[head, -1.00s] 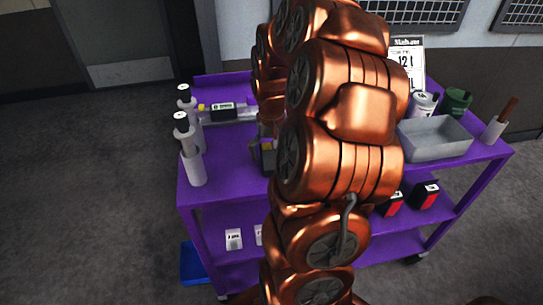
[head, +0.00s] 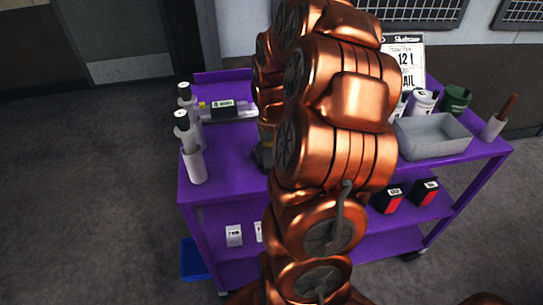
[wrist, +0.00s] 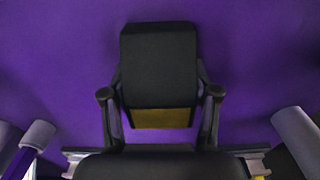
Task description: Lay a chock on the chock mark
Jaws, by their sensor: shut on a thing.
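In the wrist view a black chock (wrist: 159,65) with a yellow-brown end face sits between the two fingers of my gripper (wrist: 160,95). The fingers are shut on its sides. Purple cart top shows all around it; I cannot tell whether the chock touches the surface. In the head view my copper arm hides most of the gripper and chock; only a small dark part shows at the arm's left edge. I cannot make out the chock mark in either view.
The purple cart (head: 222,165) carries white bottles (head: 193,160) at left, a black boxed item (head: 232,110) at the back, and a grey tray (head: 432,137), cans and a wooden-handled tool (head: 497,122) at right. Red-black boxes (head: 424,192) stand below.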

